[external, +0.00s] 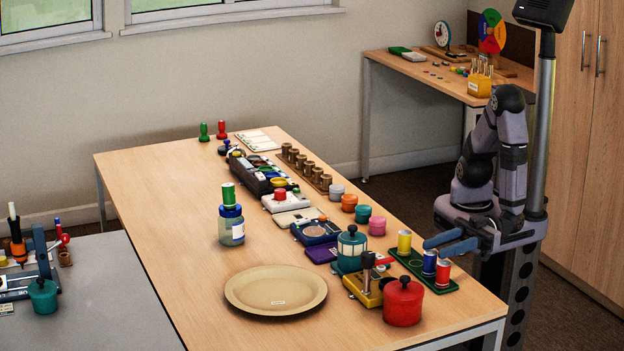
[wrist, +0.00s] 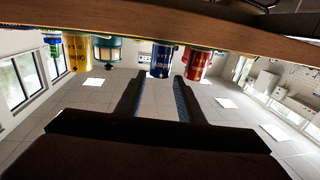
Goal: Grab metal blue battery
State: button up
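The blue battery (external: 429,263) stands upright on a green tray (external: 449,288) near the table's right edge. A yellow battery (external: 404,242) and a red battery (external: 443,274) stand on the same tray. My gripper (external: 433,248) is open and empty, with its blue fingers level, close to the blue battery. In the wrist view, which appears upside down, the blue battery (wrist: 161,60) lies ahead of the gap between my fingers (wrist: 157,78). The red battery (wrist: 197,65) is close to its right, and the yellow one (wrist: 78,52) farther left.
A red pot (external: 403,302), a yellow device (external: 368,288) and a teal lantern-like pot (external: 350,249) stand left of the tray. A round tan plate (external: 275,290) lies at the table's front. A jar (external: 231,226) carries a green battery (external: 228,194) on top. The table's left part is clear.

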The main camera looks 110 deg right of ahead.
aim_at(425, 258)
jog(key=shift+f, duration=0.95)
jog(key=shift+w+a+r, duration=0.1)
jog(key=shift+w+a, duration=0.05)
jog(key=shift+w, duration=1.05)
jog(key=shift+w+a, duration=0.15)
jog(key=shift+w, duration=1.1)
jog(key=shift+w+a+r, duration=0.1)
jog(key=shift+w+a, duration=0.05)
jog(key=shift+w, duration=1.05)
grip_shut()
